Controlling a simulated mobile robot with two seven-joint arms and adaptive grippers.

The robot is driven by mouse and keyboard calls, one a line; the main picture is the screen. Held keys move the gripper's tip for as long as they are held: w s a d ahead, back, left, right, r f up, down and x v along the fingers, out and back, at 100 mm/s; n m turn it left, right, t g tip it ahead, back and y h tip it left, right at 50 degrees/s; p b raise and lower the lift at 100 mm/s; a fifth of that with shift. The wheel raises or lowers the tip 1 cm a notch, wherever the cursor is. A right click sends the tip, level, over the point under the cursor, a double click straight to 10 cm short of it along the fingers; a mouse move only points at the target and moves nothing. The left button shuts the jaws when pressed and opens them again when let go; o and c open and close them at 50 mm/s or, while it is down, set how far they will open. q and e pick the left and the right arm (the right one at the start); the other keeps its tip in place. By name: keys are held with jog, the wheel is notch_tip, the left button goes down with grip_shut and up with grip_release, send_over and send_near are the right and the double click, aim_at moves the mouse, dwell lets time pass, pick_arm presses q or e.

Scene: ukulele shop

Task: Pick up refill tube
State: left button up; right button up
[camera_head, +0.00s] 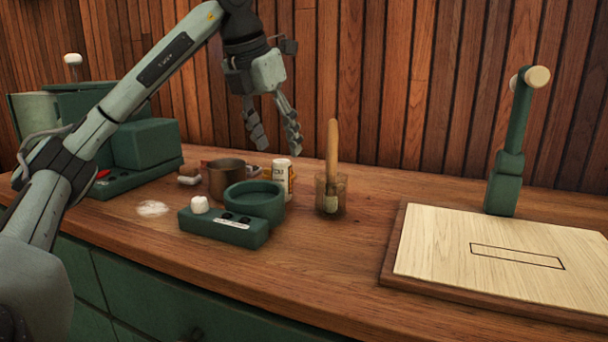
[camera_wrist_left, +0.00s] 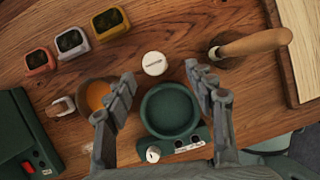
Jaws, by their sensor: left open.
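The likely refill tube (camera_head: 282,178) is a small white upright cylinder with a printed label and a yellowish lower part. It stands on the wooden counter behind the round green dish (camera_head: 254,200). In the left wrist view its round white top (camera_wrist_left: 154,63) shows just beyond my fingertips, between their lines. My left gripper (camera_head: 273,142) is open and empty, pointing down above the tube and apart from it. Its two fingers also show in the left wrist view (camera_wrist_left: 160,80), on either side of the green dish (camera_wrist_left: 170,110). My right gripper is not in view.
A copper-coloured pot (camera_head: 226,178) stands left of the tube. A glass with a wooden-handled brush (camera_head: 333,150) stands to its right. Three small square tins, including a yellow one (camera_wrist_left: 110,22), lie behind. A light board (camera_head: 480,255) fills the counter's right.

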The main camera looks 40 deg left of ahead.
aim_at(278, 162)
pick_arm(q)
jog(key=x, duration=0.6)
jog(key=shift+s+a+f, duration=0.1)
jog(key=shift+s+a, duration=0.15)
jog(key=shift+a, duration=0.15)
jog(key=shift+w+f, duration=0.3)
jog(key=shift+f, duration=0.25)
jog(key=shift+c, duration=0.6)
grip_shut()
jog(key=shift+r, duration=0.15)
